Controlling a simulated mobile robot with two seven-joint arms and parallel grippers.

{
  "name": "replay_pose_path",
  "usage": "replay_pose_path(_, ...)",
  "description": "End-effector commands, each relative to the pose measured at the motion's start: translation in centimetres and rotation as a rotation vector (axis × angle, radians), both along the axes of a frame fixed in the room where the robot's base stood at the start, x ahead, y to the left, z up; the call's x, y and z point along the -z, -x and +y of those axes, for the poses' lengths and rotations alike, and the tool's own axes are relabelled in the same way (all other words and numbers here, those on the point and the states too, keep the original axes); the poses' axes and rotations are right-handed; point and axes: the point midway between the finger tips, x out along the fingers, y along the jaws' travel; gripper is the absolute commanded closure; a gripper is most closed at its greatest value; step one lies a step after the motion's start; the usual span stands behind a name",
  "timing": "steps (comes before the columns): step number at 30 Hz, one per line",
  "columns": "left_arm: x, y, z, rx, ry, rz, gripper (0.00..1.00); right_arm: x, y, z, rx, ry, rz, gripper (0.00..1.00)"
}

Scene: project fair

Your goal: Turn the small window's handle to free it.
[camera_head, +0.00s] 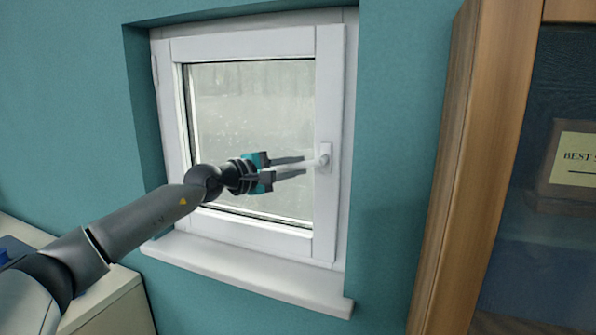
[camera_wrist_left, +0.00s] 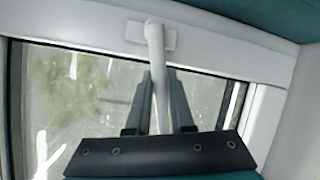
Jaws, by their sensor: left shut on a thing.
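The small window (camera_head: 328,215) has a white sash, which looks closed in its frame. Its white handle (camera_head: 324,160) is on the right side of the sash, and its lever points left, roughly level and slightly downward. My left gripper (camera_head: 303,167) reaches in from the left, in front of the pane, and is shut on the lever. In the left wrist view the handle (camera_wrist_left: 155,45) runs from its base plate down between the two grey fingers (camera_wrist_left: 160,85). The fingers hide part of the lever. My right gripper is in neither view.
A white sill (camera_head: 245,272) juts out below the window. A wooden cabinet (camera_head: 465,160) with a dark glass front and a framed sign (camera_head: 575,160) stands close on the right. A pale cabinet (camera_head: 115,305) is at the lower left, under my arm.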

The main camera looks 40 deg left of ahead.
Motion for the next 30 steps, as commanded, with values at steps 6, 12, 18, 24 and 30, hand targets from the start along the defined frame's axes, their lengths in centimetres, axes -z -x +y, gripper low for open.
replay_pose_path(6,-1.4,0.0,0.2,0.0,-0.147,0.029,1.0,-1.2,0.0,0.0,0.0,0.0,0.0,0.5)
replay_pose_path(12,-1.8,0.0,0.2,-0.001,-0.232,0.05,1.0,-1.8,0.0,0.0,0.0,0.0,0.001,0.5)
replay_pose_path(18,-2.0,0.0,0.2,0.0,-0.271,0.059,1.0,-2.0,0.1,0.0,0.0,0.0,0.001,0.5)
replay_pose_path(24,-2.0,0.0,0.2,0.0,-0.282,0.061,1.0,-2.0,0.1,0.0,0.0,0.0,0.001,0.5)
replay_pose_path(30,-2.0,0.0,0.2,-0.001,-0.282,0.06,1.0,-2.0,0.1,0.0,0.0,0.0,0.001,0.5)
